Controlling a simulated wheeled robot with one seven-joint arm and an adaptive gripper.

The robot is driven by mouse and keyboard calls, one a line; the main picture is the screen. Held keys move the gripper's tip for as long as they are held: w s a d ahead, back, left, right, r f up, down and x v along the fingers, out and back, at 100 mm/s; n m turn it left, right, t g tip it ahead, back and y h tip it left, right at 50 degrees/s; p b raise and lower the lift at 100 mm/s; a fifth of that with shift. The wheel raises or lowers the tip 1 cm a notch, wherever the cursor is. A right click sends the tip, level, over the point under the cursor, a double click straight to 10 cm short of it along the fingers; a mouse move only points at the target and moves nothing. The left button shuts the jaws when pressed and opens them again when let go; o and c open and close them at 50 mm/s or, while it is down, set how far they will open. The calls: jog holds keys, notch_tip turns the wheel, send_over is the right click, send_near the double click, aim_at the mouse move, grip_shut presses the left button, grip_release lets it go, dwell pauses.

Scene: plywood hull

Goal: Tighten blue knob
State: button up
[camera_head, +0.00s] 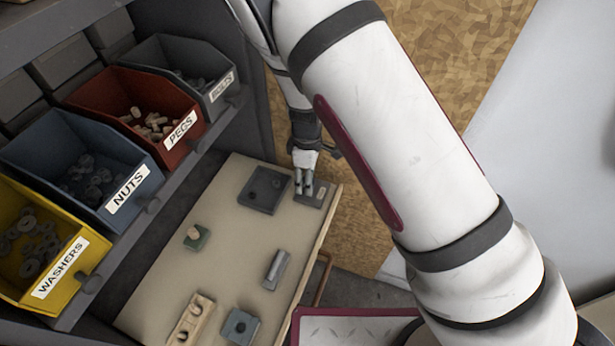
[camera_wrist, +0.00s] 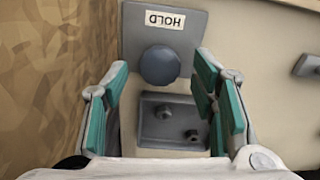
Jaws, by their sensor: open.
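The blue knob (camera_wrist: 160,65) is a round dull blue disc on a grey plate (camera_wrist: 195,38) labelled HOLD. In the wrist view my gripper (camera_wrist: 162,76) is open, with its teal-padded fingers to the left and right of the knob. I see no finger touching the knob; the height gap is hard to judge. In the head view my gripper (camera_head: 304,188) points down at the HOLD plate (camera_head: 319,194) at the far right corner of the worktop. The knob is not distinguishable there.
A dark grey block (camera_head: 263,190) with two small bolts sits beside the HOLD plate. A green block (camera_head: 196,237), a grey bar block (camera_head: 277,269), a wooden piece (camera_head: 193,322) and a blue-grey block (camera_head: 240,327) lie on the worktop (camera_head: 225,275). Parts bins (camera_head: 130,190) line the left.

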jog(key=shift+f, duration=0.4)
jog(key=shift+c, duration=0.4)
jog(key=c, duration=1.1)
jog(key=shift+o, duration=0.2)
jog(key=shift+m, duration=0.3)
